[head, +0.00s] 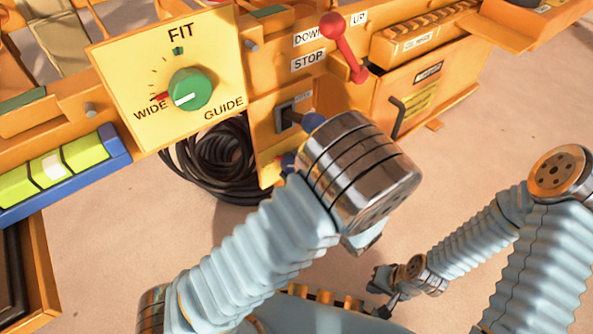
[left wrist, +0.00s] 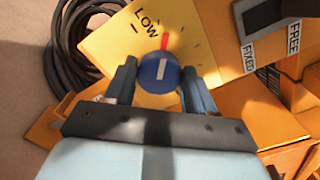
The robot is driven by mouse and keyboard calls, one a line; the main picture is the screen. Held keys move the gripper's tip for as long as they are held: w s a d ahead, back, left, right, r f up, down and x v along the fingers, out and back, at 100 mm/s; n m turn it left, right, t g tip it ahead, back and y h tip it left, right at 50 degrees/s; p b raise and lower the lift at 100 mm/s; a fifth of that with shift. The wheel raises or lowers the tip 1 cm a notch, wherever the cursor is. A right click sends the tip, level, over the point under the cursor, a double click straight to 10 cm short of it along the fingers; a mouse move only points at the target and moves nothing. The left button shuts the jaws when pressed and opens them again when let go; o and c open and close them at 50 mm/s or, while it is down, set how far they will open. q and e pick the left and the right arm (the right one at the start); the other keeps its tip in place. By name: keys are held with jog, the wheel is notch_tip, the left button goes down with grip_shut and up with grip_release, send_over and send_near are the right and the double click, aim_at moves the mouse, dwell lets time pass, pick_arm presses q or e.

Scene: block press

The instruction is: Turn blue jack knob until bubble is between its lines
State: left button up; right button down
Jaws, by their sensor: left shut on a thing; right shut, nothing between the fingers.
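The blue jack knob (left wrist: 158,74) shows in the left wrist view on a yellow panel marked LOW, with a white line on its face and a red mark above it. My left gripper (left wrist: 160,84) is shut on it, a finger on either side. In the head view my left wrist hides most of this. The spirit level (head: 88,172) at the far left has a yellow-green vial in a blue frame. Its pale bubble (head: 53,166) appears between two dark lines. My right gripper (head: 384,301) is shut and empty, low in the head view.
A green knob (head: 190,89) sits on the FIT/GUIDE plate (head: 130,70). A red-knobbed lever (head: 345,50) stands by the STOP label. A coiled black cable (head: 212,160) lies below the plate. Bare floor (head: 470,150) is at the right.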

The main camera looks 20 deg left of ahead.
dwell(0.5)
pick_arm(q)
jog(key=o, duration=1)
jog(key=p+v, duration=0.1)
jog(key=v, duration=1.3)
jog(key=shift+p, duration=0.3)
